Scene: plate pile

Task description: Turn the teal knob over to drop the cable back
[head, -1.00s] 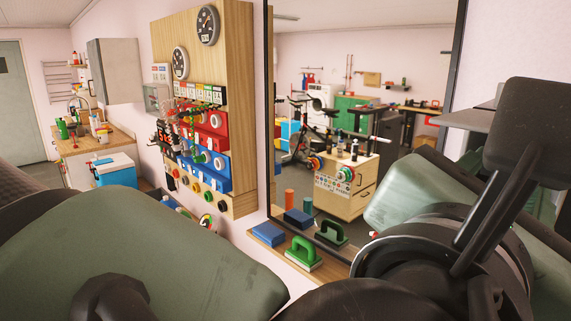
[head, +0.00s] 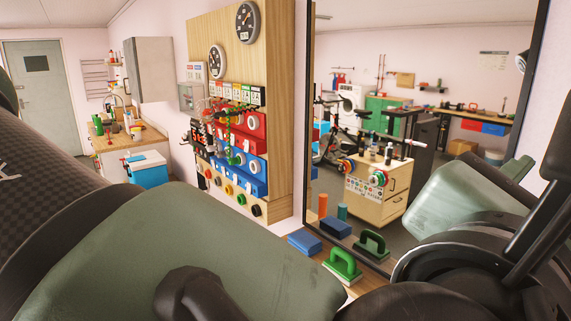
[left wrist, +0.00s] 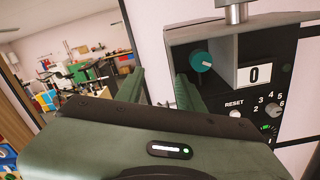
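The teal knob (left wrist: 201,61) is on the front of a dark grey box (left wrist: 232,95) in the left wrist view, left of a white window reading 0. A metal post stands on the box's top. My left gripper (left wrist: 160,92) reaches up from the bottom of that view. Two green finger-like pads stand apart with pale wall between them, below and left of the knob, and nothing shows between them. In the head view only green and black parts of my arms show, with no fingertips. I cannot make out the cable or the teal knob there.
The box also carries a RESET button (left wrist: 234,113) and a numbered dial. In the head view a wooden wall panel (head: 279,110) holds gauges and coloured knobs. A large framed mirror or opening is to its right. A blue block (head: 304,243) and a green-handled tool (head: 343,265) lie on a ledge.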

